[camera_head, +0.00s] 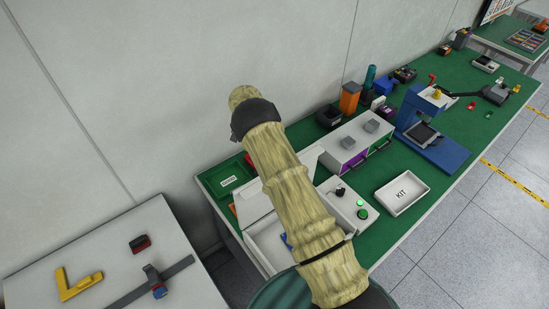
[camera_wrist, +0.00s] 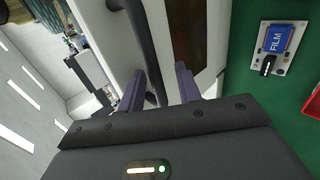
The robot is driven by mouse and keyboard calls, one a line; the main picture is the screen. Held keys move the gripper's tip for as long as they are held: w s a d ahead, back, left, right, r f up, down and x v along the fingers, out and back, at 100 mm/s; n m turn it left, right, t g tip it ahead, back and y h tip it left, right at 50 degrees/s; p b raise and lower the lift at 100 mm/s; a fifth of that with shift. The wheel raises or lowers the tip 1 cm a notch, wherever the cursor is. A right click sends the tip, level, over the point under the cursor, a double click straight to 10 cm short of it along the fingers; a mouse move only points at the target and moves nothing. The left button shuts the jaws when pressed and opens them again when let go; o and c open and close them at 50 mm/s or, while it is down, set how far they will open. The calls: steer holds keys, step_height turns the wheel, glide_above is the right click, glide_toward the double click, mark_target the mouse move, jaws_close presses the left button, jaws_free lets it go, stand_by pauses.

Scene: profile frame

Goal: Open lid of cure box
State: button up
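The white cure box (camera_head: 262,243) stands at the near left end of the green bench, partly behind my arm. Its interior shows, with a small blue thing (camera_head: 286,241) inside. A white panel, apparently its lid (camera_head: 250,204), is raised behind the opening; my arm hides much of it. In the wrist view a white panel (camera_wrist: 118,20) with a brown window (camera_wrist: 190,35) and a dark bar handle (camera_wrist: 143,40) is close ahead. My gripper (camera_wrist: 166,88) has its purple fingers apart, with the handle's end between or just beyond them; contact is unclear. The head view does not show the fingers.
A control panel with green lights (camera_head: 361,204) adjoins the box. A white KIT tray (camera_head: 402,193), drawer unit (camera_head: 347,148) and blue machine (camera_head: 436,150) stand to the right. A blue FILM item (camera_wrist: 279,39) lies on green in the wrist view. A grey side table (camera_head: 110,250) is left.

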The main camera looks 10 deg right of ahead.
steer(key=shift+r, duration=0.15)
step_height(320, 180, up, 10)
steer(key=b, duration=0.3)
steer(key=shift+f+b, duration=0.2)
steer(key=shift+b, duration=0.2)
